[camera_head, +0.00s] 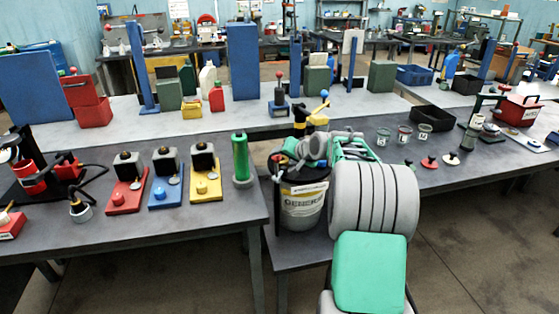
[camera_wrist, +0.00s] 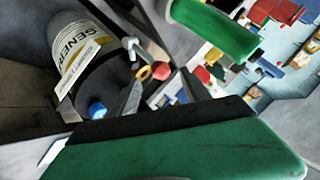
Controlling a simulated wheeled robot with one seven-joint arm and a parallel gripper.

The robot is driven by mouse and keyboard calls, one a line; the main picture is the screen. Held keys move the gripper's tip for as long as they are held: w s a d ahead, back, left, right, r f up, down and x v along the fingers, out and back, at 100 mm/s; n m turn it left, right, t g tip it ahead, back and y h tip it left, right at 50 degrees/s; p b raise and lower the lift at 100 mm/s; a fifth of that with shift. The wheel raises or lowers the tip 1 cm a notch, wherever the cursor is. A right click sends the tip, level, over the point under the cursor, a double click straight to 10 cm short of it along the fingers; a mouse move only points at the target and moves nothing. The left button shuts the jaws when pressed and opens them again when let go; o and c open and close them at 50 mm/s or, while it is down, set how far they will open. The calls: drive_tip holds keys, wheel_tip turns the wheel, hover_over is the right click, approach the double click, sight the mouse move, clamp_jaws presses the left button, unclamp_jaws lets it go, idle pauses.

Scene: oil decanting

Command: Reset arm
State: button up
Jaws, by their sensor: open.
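My arm reaches forward in the head view, beside the drum labelled "GENER..." (camera_head: 303,208) on a lower stand. In the head view my arm hides part of the drum's top and right side.
Red (camera_head: 127,194), blue (camera_head: 166,190) and yellow (camera_head: 205,187) stands and a green cylinder (camera_head: 240,158) are on the left bench. Several marked cups (camera_head: 404,134) and a black tray (camera_head: 432,119) are to the right. The floor at lower right is clear.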

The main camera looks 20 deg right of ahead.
drive_tip(key=shift+s+r, duration=0.25)
drive_tip(key=shift+s, duration=0.15)
drive_tip(key=s+a+f+n+g, duration=0.25)
drive_tip(key=s+f+g, duration=0.65)
drive_tip(key=s+f, duration=1)
drive_tip(key=s+a+r+n+g+h, duration=0.1)
drive_tip(key=s+a+r, duration=0.2)
drive_tip(key=s+a, duration=0.45)
drive_tip(key=s+a+r+n+g, duration=0.1)
drive_tip(key=s+a+r, duration=0.25)
drive_tip(key=s, duration=0.65)
drive_tip(key=w+a+r+n+t+p, duration=0.1)
drive_tip(key=a+r+n+t, duration=0.2)
drive_tip(key=a+r, duration=0.5)
drive_tip(key=shift+w+a+r, duration=0.25)
drive_tip(key=shift+w+a, duration=0.1)
drive_tip(key=shift+a, duration=0.5)
